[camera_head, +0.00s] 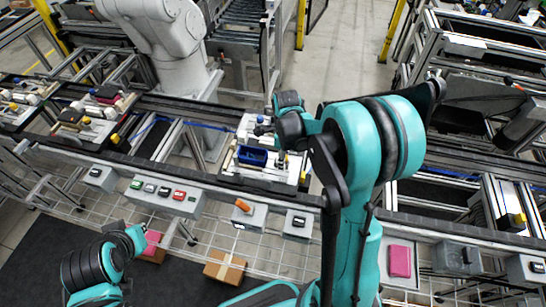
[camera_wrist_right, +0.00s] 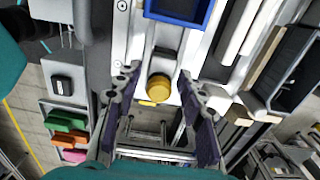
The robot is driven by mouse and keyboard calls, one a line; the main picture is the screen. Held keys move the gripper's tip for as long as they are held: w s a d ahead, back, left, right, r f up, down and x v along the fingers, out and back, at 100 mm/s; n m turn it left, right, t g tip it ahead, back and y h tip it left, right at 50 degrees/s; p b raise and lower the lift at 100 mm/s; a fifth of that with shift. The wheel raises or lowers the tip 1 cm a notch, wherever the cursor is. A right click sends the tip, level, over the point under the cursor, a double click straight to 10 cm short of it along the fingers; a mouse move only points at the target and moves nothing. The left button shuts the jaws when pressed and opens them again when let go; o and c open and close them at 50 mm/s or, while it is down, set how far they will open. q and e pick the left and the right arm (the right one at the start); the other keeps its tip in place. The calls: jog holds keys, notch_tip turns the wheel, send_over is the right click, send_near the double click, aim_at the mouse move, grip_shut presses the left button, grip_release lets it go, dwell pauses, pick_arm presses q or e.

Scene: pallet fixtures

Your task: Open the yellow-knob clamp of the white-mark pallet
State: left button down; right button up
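The pallet (camera_head: 240,172) with a blue tray (camera_head: 252,156) lies on the conveyor in the middle of the head view. I cannot make out a white mark on it. In the right wrist view the round yellow knob (camera_wrist_right: 159,88) of a clamp shows below the blue tray (camera_wrist_right: 178,12). My right gripper (camera_wrist_right: 157,84) is open, with one finger on each side of the knob. Whether the fingers touch it I cannot tell. In the head view the right gripper (camera_head: 283,160) is over the pallet's right part, partly hidden by its own arm. My left gripper does not show clearly.
More pallets with yellow parts (camera_head: 84,124) stand on the conveyor at left. Button boxes (camera_head: 165,194) line the front rail, one with an orange part (camera_head: 243,205). A white robot arm (camera_head: 160,35) stands behind. A cardboard box (camera_head: 225,267) lies below the rail.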

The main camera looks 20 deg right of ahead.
jog(key=shift+r+p, duration=2.9)
jog(key=shift+r, duration=1.15)
jog(key=shift+s+a+n, duration=0.1)
jog(key=shift+a+n, duration=0.05)
jog(key=shift+n, duration=0.15)
jog(key=s+a+n+t+b, duration=0.3)
jog(key=s+n+b, duration=0.3)
jog(key=n, duration=0.6)
jog(key=s+a+f+n+t+b, duration=0.1)
jog(key=s+a+n+t+b, duration=0.3)
jog(key=n, duration=0.8)
jog(key=shift+s+a+f+n+b, duration=0.15)
jog(key=shift+s+a+n+b, duration=0.25)
jog(key=shift+s+a+b, duration=0.9)
jog(key=shift+s+d+p, duration=0.35)
jog(key=shift+s+d, duration=0.05)
jog(key=shift+d, duration=0.2)
